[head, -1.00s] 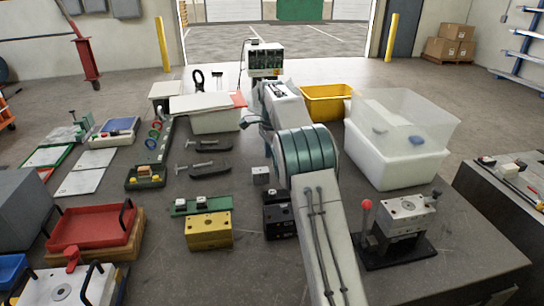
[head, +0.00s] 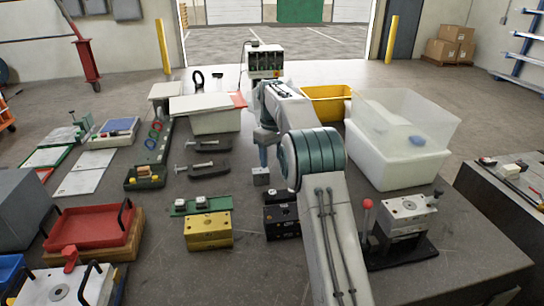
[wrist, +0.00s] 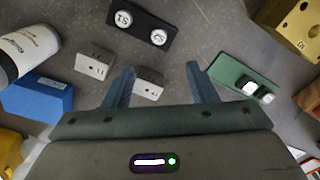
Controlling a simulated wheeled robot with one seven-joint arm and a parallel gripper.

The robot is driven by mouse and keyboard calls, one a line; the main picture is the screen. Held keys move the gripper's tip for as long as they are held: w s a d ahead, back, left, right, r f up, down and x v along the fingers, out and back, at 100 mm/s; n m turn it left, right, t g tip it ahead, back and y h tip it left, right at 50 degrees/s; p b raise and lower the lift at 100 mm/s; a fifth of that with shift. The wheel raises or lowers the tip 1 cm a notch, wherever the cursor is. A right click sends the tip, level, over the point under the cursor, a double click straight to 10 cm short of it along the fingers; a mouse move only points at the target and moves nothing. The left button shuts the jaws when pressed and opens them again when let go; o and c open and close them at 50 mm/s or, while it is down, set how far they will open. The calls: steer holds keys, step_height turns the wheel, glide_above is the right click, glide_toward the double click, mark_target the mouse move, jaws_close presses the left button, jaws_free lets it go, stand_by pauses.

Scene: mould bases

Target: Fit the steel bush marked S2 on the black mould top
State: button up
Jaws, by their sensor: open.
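In the wrist view, a black plate (wrist: 138,22) carries two round pale-topped pieces. The left piece (wrist: 123,19) and right piece (wrist: 158,38) bear dark marks that look upside down, possibly S1 and S2. My gripper (wrist: 161,68) is open and empty, with both fingers short of this plate. A small steel block (wrist: 148,83) shows between the fingers, apparently below them. In the head view, the black mould base (head: 282,222) stands left of my forearm. Its top and the black plate behind it are partly hidden by my arm. My gripper (head: 264,150) points down behind them.
A green plate with small pieces (wrist: 228,68) and the yellow mould base (wrist: 290,22) lie to the right in the wrist view. Another steel block (wrist: 95,62), a blue block (wrist: 38,100) and a bottle (wrist: 27,45) are left. A lever press (head: 400,225) stands right of my arm.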

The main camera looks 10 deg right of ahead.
mark_target(272, 192)
step_height(272, 192, down, 14)
steer(key=n+p, duration=0.1)
steer(key=n, duration=1.2)
steer(key=shift+r+n, duration=0.15)
steer(key=shift+n, duration=0.25)
steer(key=c, duration=1.1)
steer(key=shift+r, duration=0.15)
steer(key=shift+r+p, duration=0.7)
steer(key=shift+r, duration=0.35)
